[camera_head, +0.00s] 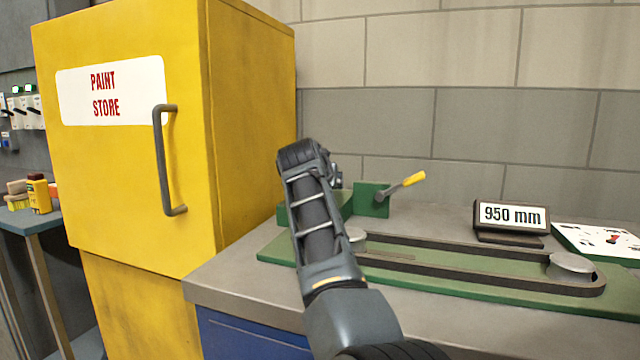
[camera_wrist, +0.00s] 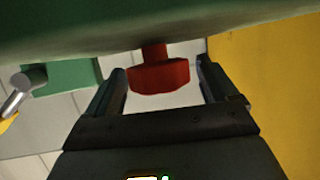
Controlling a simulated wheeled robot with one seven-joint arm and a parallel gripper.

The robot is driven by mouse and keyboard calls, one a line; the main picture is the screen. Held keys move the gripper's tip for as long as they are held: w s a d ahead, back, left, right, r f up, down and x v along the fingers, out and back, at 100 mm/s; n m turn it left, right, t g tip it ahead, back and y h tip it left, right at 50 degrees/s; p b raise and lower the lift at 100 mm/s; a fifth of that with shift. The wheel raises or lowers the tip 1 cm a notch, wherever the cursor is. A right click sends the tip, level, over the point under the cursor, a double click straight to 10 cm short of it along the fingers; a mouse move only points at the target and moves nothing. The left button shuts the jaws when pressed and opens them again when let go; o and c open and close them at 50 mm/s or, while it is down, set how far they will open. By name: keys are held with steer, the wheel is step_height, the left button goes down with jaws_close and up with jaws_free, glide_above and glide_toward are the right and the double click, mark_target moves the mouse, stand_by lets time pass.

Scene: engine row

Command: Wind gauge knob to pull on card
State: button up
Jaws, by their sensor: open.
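In the wrist view a red knob (camera_wrist: 158,75) on a short red stem comes out of a green body (camera_wrist: 120,28). My gripper (camera_wrist: 163,82) is open, with one finger on each side of the knob. Gaps show between the knob and both fingers. In the head view my forearm hides the knob and most of my gripper. The green gauge base (camera_head: 450,290) lies on the bench with a dark belt (camera_head: 450,246) looped around two round grey pulleys. A small display card (camera_head: 511,215) reads 950 mm.
A yellow paint store cabinet (camera_head: 120,180) with a grey handle stands close on the left. A lever with a yellow grip (camera_head: 414,179) sticks out from a green block (camera_head: 371,200). A white board (camera_head: 605,240) with red and black marks lies at the right. The grey bench (camera_head: 240,280) is bare at its front left.

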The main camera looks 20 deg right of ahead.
steer(key=c, duration=1)
steer(key=shift+o, duration=0.2)
steer(key=shift+d+r+y+p, duration=0.1)
steer(key=shift+r+y+p, duration=0.15)
steer(key=shift+p, duration=0.45)
steer(key=shift+f+n+y+p, duration=0.15)
steer(key=shift+n+y+p, duration=0.2)
steer(key=shift+n+p, duration=0.15)
steer(key=shift+f, duration=0.1)
steer(key=o, duration=1)
steer(key=shift+c, duration=0.2)
